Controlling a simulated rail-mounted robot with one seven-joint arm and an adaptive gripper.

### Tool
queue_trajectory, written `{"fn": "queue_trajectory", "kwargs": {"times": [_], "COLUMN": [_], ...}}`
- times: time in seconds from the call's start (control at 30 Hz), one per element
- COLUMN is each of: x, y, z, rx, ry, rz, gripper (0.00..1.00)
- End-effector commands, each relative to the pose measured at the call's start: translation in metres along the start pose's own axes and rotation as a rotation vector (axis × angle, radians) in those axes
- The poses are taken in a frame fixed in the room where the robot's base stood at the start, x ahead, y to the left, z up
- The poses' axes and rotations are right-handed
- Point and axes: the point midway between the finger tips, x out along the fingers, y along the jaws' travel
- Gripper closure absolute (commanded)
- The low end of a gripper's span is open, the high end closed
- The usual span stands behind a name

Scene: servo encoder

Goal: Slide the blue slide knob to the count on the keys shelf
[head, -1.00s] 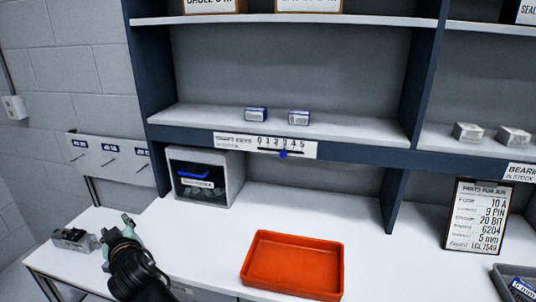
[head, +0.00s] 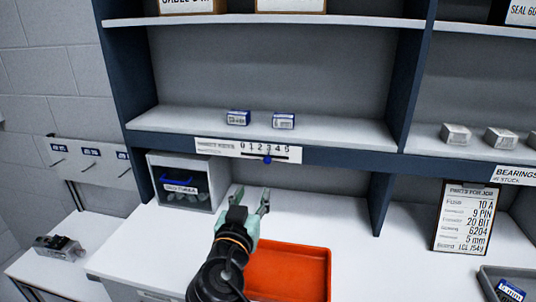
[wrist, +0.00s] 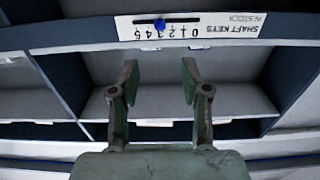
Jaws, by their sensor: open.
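The blue slide knob (head: 267,160) sits in the slot of the white shaft keys label (head: 215,146) on the shelf's front edge, by about the 3 of its 0 to 5 scale. In the wrist view the label is upside down and the knob (wrist: 159,24) again sits by the 3. Two small blue and white boxes, the left box (head: 238,117) and the right box (head: 284,121), stand on the keys shelf (head: 180,121). My gripper (head: 251,198) is open and empty, below the knob and apart from it. Its spread fingers (wrist: 159,67) show in the wrist view.
An orange tray (head: 328,275) lies on the white bench, partly behind my arm. A grey bin (head: 217,176) stands under the shelf at left. A parts list board (head: 466,218) leans at right.

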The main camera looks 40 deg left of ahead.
Motion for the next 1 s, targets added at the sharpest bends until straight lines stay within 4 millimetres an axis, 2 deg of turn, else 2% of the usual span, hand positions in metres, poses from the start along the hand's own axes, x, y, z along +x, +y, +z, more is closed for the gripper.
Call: {"fn": "queue_trajectory", "kwargs": {"times": [0.03, 0.47, 0.8, 1.0], "x": [0.006, 0.037, 0.108, 0.137], "y": [0.001, 0.0, -0.002, -0.001], "z": [-0.006, -0.005, -0.003, -0.001], "rx": [-0.003, -0.003, -0.003, -0.002], "ry": [-0.003, -0.004, -0.003, -0.003], "rz": [0.002, -0.001, 0.001, 0.0], "gripper": [0.53, 0.53, 0.53, 0.53]}}
